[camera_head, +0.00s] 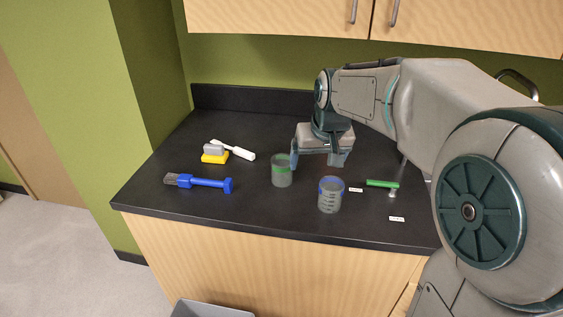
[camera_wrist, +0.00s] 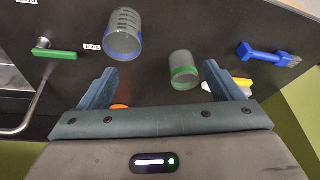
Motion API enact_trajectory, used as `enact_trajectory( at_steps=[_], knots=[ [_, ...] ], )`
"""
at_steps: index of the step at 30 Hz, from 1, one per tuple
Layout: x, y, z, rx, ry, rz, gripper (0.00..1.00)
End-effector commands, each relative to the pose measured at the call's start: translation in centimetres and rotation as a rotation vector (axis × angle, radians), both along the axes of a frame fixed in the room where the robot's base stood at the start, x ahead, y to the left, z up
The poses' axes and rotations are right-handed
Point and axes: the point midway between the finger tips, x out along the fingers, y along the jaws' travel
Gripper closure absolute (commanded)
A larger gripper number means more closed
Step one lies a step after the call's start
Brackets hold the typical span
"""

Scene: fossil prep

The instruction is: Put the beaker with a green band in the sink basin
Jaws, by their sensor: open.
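The beaker with a green band (camera_head: 281,172) stands upright on the dark countertop, left of the beaker with a blue band (camera_head: 330,196). In the wrist view the green-banded beaker (camera_wrist: 184,70) lies between and beyond the fingertips, nearer the right finger. The blue-banded beaker (camera_wrist: 124,36) is near the left finger there. My gripper (camera_head: 318,160) is open and empty, just right of and behind the green-banded beaker in the head view. It also shows in the wrist view (camera_wrist: 158,78).
A blue-handled brush (camera_head: 200,182), a yellow and grey block (camera_head: 214,154) and a white tool (camera_head: 234,149) lie on the left of the counter. A grey bin (camera_head: 208,309) stands below.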

Motion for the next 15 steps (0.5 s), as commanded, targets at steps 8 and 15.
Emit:
enact_trajectory(
  at_steps=[8,15],
  knots=[
    [9.7,5.2,-2.2,-0.02,-0.039,0.058,0.14],
    [12.6,7.1,-3.3,-0.028,-0.055,0.078,0.14]
  ],
)
